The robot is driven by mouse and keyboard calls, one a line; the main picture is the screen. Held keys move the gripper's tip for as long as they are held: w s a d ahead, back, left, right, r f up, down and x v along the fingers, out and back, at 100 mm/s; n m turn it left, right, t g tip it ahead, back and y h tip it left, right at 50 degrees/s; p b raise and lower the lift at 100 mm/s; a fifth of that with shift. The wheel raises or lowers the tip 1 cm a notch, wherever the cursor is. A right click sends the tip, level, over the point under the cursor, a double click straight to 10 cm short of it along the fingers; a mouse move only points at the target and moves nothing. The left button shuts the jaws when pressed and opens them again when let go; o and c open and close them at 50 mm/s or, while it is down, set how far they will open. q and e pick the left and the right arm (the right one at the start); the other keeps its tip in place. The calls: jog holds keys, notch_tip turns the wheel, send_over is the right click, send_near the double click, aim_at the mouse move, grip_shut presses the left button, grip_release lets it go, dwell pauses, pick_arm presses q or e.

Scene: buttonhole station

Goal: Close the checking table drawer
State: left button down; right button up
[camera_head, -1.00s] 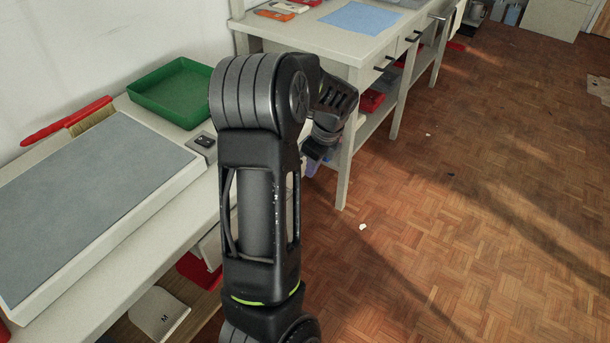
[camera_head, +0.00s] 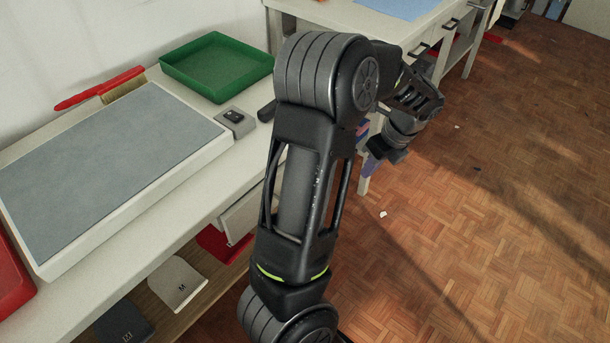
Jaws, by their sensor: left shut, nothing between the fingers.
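A near table (camera_head: 185,222) runs along the left wall. A pale drawer-like box (camera_head: 240,216) shows under its front edge, partly hidden behind my left arm; I cannot tell how far it is out. A farther table at the top has drawers with dark handles (camera_head: 419,49), partly covered by my arm. Which table is the checking table is not clear. My left arm rises from the bottom centre and bends right, and my left gripper (camera_head: 388,157) hangs over the floor side, small and dark, shut and empty, apart from the drawer fronts. My right gripper is out of view.
On the near table are a grey pad (camera_head: 105,165), a green tray (camera_head: 217,66), a red-handled brush (camera_head: 100,90) and a small grey switch box (camera_head: 235,120). Dark and pale pieces lie on the shelf below.

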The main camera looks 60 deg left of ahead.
pick_arm(q)
jog(key=s+d+f+n+g+y, duration=0.3)
jog(key=s+d+f+y, duration=0.15)
jog(key=s+f, duration=0.2)
jog(key=s+a+r+n+y, duration=0.3)
jog(key=s+n+y, duration=0.3)
jog(key=n, duration=1.1)
jog(key=shift+s+a+r+n+b, duration=0.35)
jog(key=shift+a+r+n, duration=0.05)
jog(key=shift+y, duration=0.25)
jog(key=x, duration=1)
